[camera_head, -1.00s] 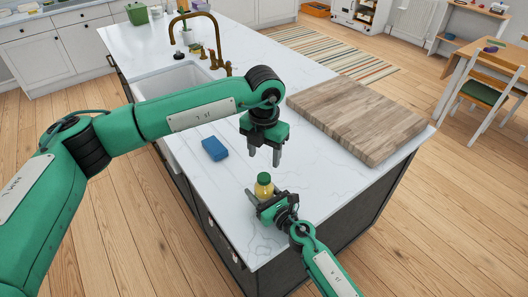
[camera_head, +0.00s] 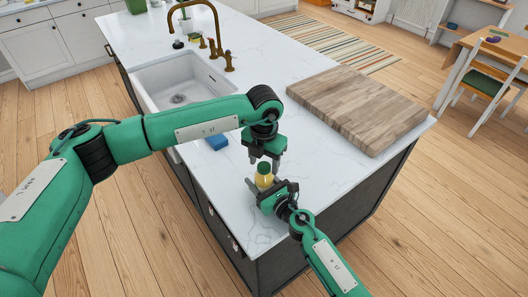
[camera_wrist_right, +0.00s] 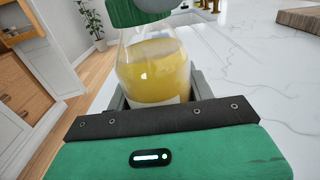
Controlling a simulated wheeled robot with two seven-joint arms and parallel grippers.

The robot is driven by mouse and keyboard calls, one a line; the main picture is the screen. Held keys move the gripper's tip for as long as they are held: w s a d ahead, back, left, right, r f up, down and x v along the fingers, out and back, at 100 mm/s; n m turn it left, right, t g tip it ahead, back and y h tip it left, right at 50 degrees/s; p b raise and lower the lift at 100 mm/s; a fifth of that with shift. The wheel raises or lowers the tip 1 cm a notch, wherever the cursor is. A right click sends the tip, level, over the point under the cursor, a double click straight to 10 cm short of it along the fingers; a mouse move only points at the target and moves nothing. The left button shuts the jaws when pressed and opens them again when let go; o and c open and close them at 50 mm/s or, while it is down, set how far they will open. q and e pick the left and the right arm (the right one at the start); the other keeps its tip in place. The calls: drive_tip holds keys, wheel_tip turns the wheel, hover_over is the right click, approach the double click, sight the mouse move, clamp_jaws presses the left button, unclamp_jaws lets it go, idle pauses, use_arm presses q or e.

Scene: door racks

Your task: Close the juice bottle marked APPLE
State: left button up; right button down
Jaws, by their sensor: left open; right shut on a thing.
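A small bottle of yellow juice (camera_head: 264,181) with a green cap (camera_head: 264,168) stands upright near the counter's front edge. My right gripper (camera_head: 268,192) is shut around its lower body from the front right. The right wrist view shows the bottle (camera_wrist_right: 155,72) close up, with a white label partly hidden by the gripper (camera_wrist_right: 155,100) and no readable word. The green cap (camera_wrist_right: 138,12) sits at its top; I cannot tell how tight it is. My left gripper (camera_head: 265,161) is open, pointing down just above the cap, its fingers near either side.
A large wooden board (camera_head: 355,105) lies on the right of the white counter (camera_head: 300,150). A sink (camera_head: 180,85) and brass tap (camera_head: 215,30) are at the back left.

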use_arm(q)
drive_tip(key=shift+f, duration=0.3)
drive_tip(key=c, duration=1)
drive_tip(key=shift+c, duration=0.2)
drive_tip(key=m, duration=0.8)
drive_tip(key=o, duration=1.1)
